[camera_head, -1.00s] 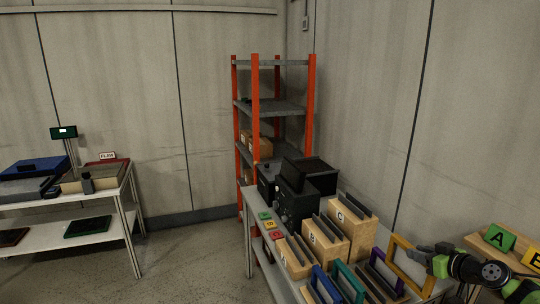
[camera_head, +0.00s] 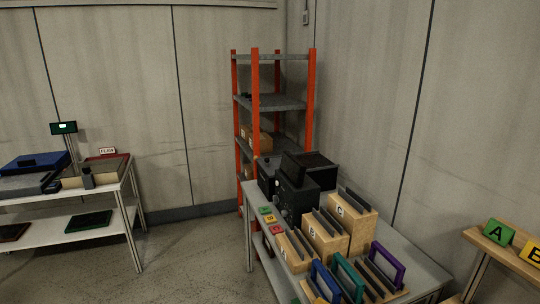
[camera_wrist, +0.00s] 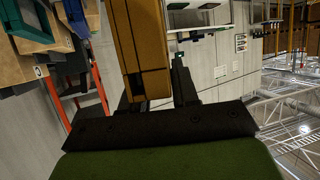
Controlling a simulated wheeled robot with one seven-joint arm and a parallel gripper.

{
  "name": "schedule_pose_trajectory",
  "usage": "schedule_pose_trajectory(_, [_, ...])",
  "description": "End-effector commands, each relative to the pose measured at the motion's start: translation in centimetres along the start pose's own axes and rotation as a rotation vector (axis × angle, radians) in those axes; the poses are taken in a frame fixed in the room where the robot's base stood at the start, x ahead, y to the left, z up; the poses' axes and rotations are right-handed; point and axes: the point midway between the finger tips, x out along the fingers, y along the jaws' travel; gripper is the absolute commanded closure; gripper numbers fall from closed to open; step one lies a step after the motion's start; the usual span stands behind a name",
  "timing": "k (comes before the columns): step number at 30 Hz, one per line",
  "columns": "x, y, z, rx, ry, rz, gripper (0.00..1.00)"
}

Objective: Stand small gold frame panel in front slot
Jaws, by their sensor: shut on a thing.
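The small gold frame panel (camera_wrist: 146,45) is held in my gripper (camera_wrist: 158,88), seen in the wrist view with its near end between the fingers. Neither shows in the head view now. A slotted wooden rack (camera_head: 369,291) stands at the front of the right table, with a blue frame (camera_head: 324,282), a teal frame (camera_head: 348,278) and a purple frame (camera_head: 388,263) standing in or at it. Dark strips line its slots. Its lower part is cut off by the picture edge, and I cannot tell which slot is the front one.
Slotted wooden blocks A (camera_head: 293,254), B (camera_head: 325,235) and C (camera_head: 353,218) stand behind the rack. Black boxes (camera_head: 297,185) are at the table's back. An orange shelf (camera_head: 255,120) stands beyond. Another stand holds green A (camera_head: 497,232) and yellow signs at right.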

Motion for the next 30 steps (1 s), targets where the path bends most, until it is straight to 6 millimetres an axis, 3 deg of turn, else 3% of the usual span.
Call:
schedule_pose_trajectory(1, [0.6,-1.4,0.3,-0.004,0.002,-0.028,1.00])
schedule_pose_trajectory(7, [2.4,-5.8,1.5,-0.041,0.002,-0.110,1.00])
schedule_pose_trajectory(13, [2.4,-5.6,1.6,-0.044,0.004,-0.103,1.00])
schedule_pose_trajectory(24, [5.0,-5.6,7.9,-0.045,0.001,-0.105,1.00])
schedule_pose_trajectory(30, [5.3,-5.6,8.6,-0.045,0.001,-0.105,1.00])
